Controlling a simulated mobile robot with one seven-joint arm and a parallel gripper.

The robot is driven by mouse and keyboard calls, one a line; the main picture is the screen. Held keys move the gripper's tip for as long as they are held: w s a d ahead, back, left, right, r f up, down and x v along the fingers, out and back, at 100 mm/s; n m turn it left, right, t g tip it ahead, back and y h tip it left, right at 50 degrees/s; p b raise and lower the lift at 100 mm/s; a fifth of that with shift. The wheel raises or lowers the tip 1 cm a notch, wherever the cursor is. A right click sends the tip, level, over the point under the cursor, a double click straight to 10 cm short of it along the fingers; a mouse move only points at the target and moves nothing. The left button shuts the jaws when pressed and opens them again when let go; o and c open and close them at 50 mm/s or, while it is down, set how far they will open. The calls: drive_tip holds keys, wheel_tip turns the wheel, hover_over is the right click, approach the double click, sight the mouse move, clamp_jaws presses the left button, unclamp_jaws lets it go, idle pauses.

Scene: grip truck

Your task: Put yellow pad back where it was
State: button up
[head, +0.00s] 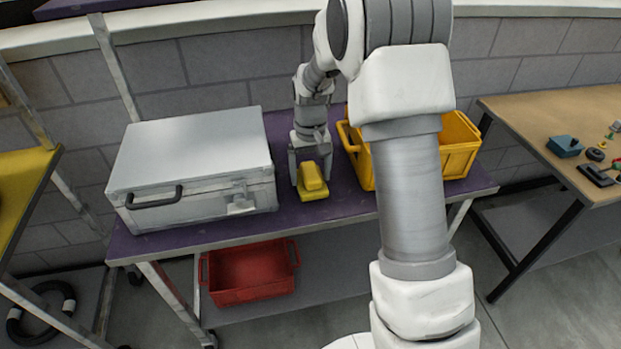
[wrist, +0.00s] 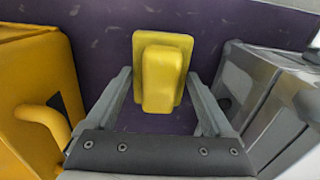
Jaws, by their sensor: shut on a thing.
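The yellow pad (head: 313,183) is a flat plate with a raised block on top. It is at the purple shelf top, between the silver case and the yellow crate. In the wrist view the pad (wrist: 163,75) lies straight ahead, between the fingertips. My gripper (head: 308,170) points down from above and is shut on the pad, one finger at each side, as the wrist view also shows my gripper (wrist: 161,85). I cannot tell whether the pad's underside touches the shelf.
A silver case (head: 190,165) stands close on the left, and a yellow crate (head: 460,160) close on the right. The purple shelf (head: 335,205) has a narrow bare strip between them. A red bin (head: 250,273) sits on the lower shelf. A wooden table (head: 540,110) with small items stands right.

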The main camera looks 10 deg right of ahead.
drive_tip(key=shift+f, duration=0.85)
drive_tip(key=shift+f, duration=0.1)
drive_tip(key=o, duration=1)
drive_tip(key=shift+o, duration=0.2)
